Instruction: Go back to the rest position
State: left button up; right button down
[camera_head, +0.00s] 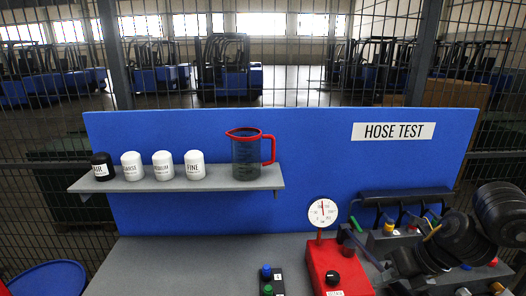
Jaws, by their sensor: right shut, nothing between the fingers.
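My right arm comes in from the right edge, with its dark round joints in front of the right side of the bench. My right gripper (362,248) is shut and empty, between the red gauge box (336,265) and the hose rack (405,196). Whether it touches either one I cannot tell. My left gripper is not in view.
A grey shelf (232,185) on the blue panel (320,140) holds a black-capped jar (102,166), several white jars (163,165) and a red-rimmed jug (246,152). A small button box (268,281) stands left of the gauge box. The grey bench's left part (175,265) is clear.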

jog(key=a+f+m+t+y, duration=0.25)
jog(key=a+m, duration=0.35)
jog(key=a, duration=0.4)
jog(key=a+f+m+t+y, duration=0.2)
jog(key=a+f+m+t, duration=0.15)
jog(key=a+m, duration=0.4)
jog(key=s+d+f+m+g+h, duration=0.35)
jog(key=s+d+f+m, duration=0.25)
jog(key=s+f+m, duration=0.4)
jog(key=s+d+f+m+g+h, duration=0.3)
jog(key=s+d+f+m+h, duration=0.25)
jog(key=s+f+m, duration=0.45)
notch_tip(320, 180, down, 28)
jog(key=s+g+b, duration=0.1)
jog(key=s+b, duration=0.2)
jog(key=b, duration=0.1)
jog(key=s+d+f+g+b, duration=0.1)
jog(key=s+d+f+b, duration=0.1)
jog(key=s+f, duration=1.3)
notch_tip(320, 180, down, 4)
jog(key=shift+s+d+r+b, duration=0.25)
jog(key=shift+s+d+b, duration=0.1)
jog(key=shift+b, duration=0.1)
